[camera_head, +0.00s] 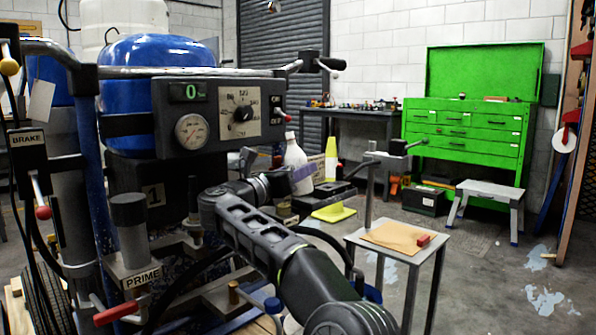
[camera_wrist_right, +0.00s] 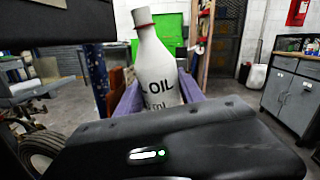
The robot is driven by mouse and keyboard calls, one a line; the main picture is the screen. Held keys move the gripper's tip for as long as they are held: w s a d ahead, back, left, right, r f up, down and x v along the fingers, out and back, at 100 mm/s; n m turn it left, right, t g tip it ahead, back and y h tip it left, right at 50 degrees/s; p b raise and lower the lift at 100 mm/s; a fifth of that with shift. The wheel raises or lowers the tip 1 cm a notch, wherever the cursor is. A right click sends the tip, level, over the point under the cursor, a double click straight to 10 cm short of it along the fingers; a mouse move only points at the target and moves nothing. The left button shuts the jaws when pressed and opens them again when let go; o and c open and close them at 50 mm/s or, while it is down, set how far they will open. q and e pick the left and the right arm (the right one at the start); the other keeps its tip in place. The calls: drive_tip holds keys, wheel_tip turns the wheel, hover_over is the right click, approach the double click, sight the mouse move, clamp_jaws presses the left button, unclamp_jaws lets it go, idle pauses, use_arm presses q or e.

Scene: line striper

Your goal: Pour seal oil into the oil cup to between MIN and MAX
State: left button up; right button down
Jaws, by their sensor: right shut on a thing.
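The seal oil bottle (camera_head: 295,157) is white with a narrow neck and stands about upright in the middle of the head view. My right gripper (camera_head: 302,175) is shut on its body, partly hidden by its own wrist. In the right wrist view the bottle (camera_wrist_right: 158,72) shows black "OIL" lettering and a red ring at its neck, with a purple finger on each side. The bottle appears to have its top up. I cannot clearly pick out the oil cup or its MIN and MAX marks; small fittings on the machine lie partly behind my right arm. My left gripper is not in view.
The striper's control panel (camera_head: 221,114) and blue tank (camera_head: 150,70) fill the left. A grey PRIME cylinder (camera_head: 130,220) and red-tipped levers stand low in front. A small table (camera_head: 385,250) is at right, with a green cabinet (camera_head: 465,135) behind. Floor at right is open.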

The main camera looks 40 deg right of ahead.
wheel_tip(320, 180, up, 3)
drive_tip(key=m+y+p, duration=0.1)
drive_tip(key=m+p, duration=0.1)
drive_tip(key=shift+p, duration=0.35)
drive_tip(key=shift+s, duration=0.15)
